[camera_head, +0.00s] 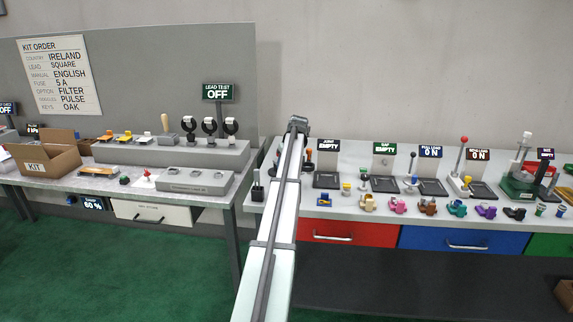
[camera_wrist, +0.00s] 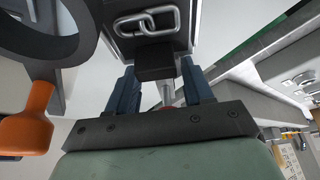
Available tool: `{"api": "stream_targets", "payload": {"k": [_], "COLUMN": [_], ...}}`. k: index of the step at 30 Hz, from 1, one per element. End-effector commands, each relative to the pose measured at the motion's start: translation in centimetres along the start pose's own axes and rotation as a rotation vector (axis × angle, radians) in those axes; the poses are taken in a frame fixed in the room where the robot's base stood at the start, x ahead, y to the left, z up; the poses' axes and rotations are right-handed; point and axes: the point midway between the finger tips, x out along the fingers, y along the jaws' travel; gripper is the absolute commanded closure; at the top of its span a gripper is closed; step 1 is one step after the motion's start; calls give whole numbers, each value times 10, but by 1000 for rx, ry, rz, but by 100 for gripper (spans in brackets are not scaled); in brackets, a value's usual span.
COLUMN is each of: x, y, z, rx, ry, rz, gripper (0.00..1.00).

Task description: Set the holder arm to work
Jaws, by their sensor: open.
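My gripper (camera_wrist: 161,94) shows in the wrist view as two dark blue fingers, apart, one on each side of a thin metal rod (camera_wrist: 167,94). A red part, mostly hidden by my gripper's dark crossbar, shows at the rod's near end. The rod meets a black block (camera_wrist: 155,63) below a chain-link emblem. Whether the fingers touch the rod, I cannot tell. In the head view my arm reaches to the left end of the right bench and hides much of that spot. I cannot tell for sure which part is the holder arm.
An orange handle (camera_wrist: 27,118) and a large dark ring (camera_wrist: 45,35) are close at left in the wrist view. In the head view, a "JOINT EMPTY" sign (camera_head: 328,145) stands right of my arm, with black trays, levers and coloured parts along the right bench (camera_head: 420,214).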

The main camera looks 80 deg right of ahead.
Motion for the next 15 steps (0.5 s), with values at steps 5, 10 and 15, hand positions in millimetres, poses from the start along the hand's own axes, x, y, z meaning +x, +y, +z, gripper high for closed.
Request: {"api": "stream_targets", "payload": {"k": [5, 10, 15], "x": [-4, -24, -57], "y": [0, 0, 0], "z": [0, 0, 0], "rx": [1, 1, 1], "ry": [0, 1, 1], "rz": [0, 0, 1], "gripper": [49, 49, 49]}}
